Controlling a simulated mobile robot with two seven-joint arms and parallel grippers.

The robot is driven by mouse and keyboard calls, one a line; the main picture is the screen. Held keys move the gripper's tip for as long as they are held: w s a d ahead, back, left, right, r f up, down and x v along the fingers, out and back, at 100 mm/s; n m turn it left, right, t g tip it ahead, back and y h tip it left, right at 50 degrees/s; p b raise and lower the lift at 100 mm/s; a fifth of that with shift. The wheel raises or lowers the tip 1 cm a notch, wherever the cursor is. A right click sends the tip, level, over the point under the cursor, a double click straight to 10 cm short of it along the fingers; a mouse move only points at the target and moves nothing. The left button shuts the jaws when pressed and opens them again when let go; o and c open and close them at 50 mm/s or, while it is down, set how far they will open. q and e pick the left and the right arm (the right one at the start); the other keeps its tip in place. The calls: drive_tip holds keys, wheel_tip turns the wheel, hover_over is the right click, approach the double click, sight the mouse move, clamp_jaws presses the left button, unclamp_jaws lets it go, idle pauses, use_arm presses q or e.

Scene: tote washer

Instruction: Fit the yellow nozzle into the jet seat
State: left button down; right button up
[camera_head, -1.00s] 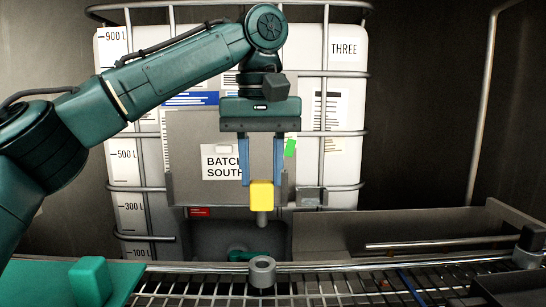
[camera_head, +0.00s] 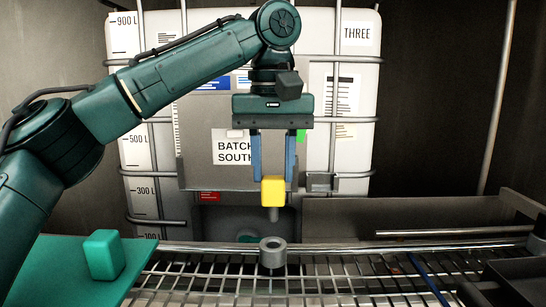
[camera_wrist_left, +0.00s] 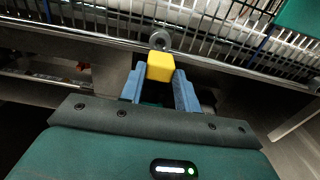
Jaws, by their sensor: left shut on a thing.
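The yellow nozzle (camera_head: 273,190) has a block-shaped head and a grey stem that points down. My left gripper (camera_head: 273,178) is shut on its head and holds it upright. The jet seat (camera_head: 273,252) is a grey ring on the rack's back edge. In the head view the stem's lower end shows just above the ring, with a small gap in the picture. In the left wrist view the yellow nozzle (camera_wrist_left: 160,66) sits between the blue fingers, and the seat ring (camera_wrist_left: 160,40) shows just beyond it. My right gripper is not in view.
A wire rack (camera_head: 330,282) spans the front. A teal block (camera_head: 104,254) stands on a teal board (camera_head: 60,270) at the left. A white caged tank (camera_head: 345,120) stands behind. A metal bar (camera_head: 430,233) and dark parts lie at the right.

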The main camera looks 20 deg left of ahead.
sight(273, 178)
use_arm(q)
drive_tip(key=shift+f+b, duration=0.4)
drive_tip(key=shift+f, duration=1.25)
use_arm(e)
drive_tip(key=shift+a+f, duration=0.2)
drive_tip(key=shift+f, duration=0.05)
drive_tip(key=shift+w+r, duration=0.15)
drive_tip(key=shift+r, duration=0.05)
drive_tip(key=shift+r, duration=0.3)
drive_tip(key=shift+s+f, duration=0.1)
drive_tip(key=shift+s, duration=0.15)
use_arm(q)
drive_tip(key=shift+f+p, duration=0.1)
drive_tip(key=shift+p, duration=0.5)
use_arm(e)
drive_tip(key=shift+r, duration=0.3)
use_arm(q)
drive_tip(key=shift+f, duration=0.1)
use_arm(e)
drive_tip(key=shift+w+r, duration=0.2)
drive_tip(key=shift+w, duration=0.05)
use_arm(q)
drive_tip(key=shift+f, duration=0.45)
